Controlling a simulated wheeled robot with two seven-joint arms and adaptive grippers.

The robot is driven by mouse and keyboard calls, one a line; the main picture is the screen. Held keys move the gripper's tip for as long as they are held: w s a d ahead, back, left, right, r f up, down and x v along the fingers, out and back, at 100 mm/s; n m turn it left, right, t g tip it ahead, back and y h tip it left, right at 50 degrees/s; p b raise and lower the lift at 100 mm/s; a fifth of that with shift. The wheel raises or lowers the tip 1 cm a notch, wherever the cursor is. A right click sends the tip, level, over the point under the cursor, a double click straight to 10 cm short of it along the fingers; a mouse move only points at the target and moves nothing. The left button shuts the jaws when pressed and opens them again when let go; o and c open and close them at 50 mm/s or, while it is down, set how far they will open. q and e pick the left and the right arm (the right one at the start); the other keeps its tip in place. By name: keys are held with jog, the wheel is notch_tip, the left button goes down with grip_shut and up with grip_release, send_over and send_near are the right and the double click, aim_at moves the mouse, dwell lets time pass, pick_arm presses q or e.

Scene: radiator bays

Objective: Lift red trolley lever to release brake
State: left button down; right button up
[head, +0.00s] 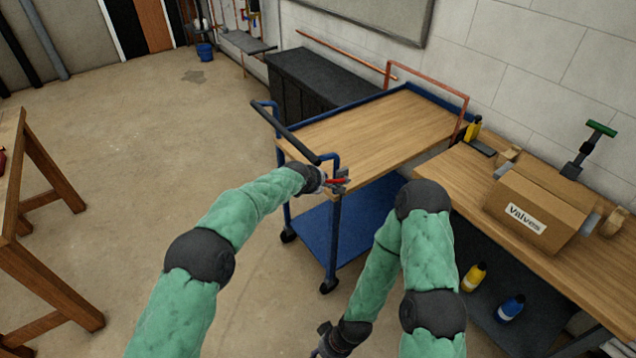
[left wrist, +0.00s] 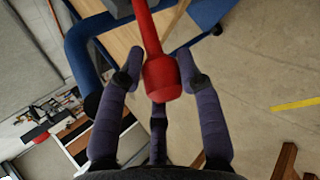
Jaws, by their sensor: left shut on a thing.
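The red lever (head: 337,181) sticks out at the near corner of the trolley, just below its handle end. My left gripper (head: 335,184) is shut on it. In the left wrist view the lever (left wrist: 161,76) ends in a thick red knob between the dark fingers of my left gripper (left wrist: 160,85). The trolley (head: 385,125) has a wooden top, a blue frame and a blue lower shelf. Its black push bar (head: 287,133) rises beside the lever. My right gripper (head: 322,346) is low at the bottom edge, mostly cut off, so its jaws are unclear.
A wooden bench (head: 560,240) at the right carries a cardboard box labelled Valves (head: 540,205) and stands close to the trolley. A yellow bottle (head: 474,277) and a blue bottle (head: 510,308) are under it. A wooden table (head: 45,270) is at the left; open floor lies between.

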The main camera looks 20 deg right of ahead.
pick_arm(q)
jog(key=shift+s+d+f, duration=0.15)
jog(key=shift+s+f, duration=0.1)
jog(key=shift+f, duration=0.1)
jog(key=c, duration=0.9)
grip_release()
jog(key=shift+w+r, duration=0.1)
jog(key=shift+r, duration=0.1)
jog(key=shift+a+r, duration=0.2)
jog(key=shift+r, duration=0.2)
jog(key=v, duration=1.1)
jog(key=shift+s, duration=0.3)
jog(key=shift+f, duration=0.1)
